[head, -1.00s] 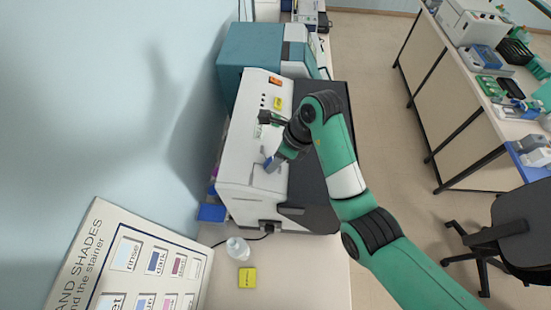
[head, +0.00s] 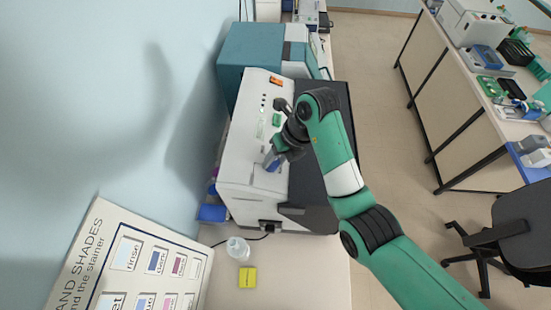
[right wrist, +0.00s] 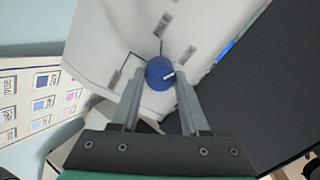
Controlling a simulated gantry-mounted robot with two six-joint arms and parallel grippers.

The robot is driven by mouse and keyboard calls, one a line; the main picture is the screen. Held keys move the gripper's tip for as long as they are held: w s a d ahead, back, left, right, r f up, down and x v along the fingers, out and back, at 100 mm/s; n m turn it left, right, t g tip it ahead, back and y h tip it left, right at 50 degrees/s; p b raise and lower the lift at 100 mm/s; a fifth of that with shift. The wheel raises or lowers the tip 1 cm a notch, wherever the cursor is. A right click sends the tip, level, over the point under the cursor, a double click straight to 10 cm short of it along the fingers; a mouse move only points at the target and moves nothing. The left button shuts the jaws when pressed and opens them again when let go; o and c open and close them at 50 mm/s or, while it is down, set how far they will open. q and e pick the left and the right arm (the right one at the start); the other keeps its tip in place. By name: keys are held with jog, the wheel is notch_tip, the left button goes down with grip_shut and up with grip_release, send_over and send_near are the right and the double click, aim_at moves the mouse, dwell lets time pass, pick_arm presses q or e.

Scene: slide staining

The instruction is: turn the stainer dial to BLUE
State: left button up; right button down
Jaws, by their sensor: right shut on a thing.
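The stainer (head: 236,166) is a white and dark machine on the bench in the head view. Its blue dial (right wrist: 158,72) shows in the right wrist view, with a white pointer mark towards the right of the picture. My right gripper (right wrist: 162,80) has its two fingers on either side of the dial and is shut on it. In the head view my right gripper (head: 275,158) is at the front part of the stainer's white panel and largely hides the dial. The small labels around the dial are too blurred to read. My left gripper is not in view.
A sign with colour shades (head: 130,260) stands at lower left. A clear bottle (head: 238,248) and a yellow block (head: 247,277) are on the bench in front of the stainer. A teal machine (head: 250,52) stands behind it. An orange switch (head: 275,80) is on the panel.

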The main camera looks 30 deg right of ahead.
dwell(0.3)
jog(key=shift+c, duration=2)
grip_release()
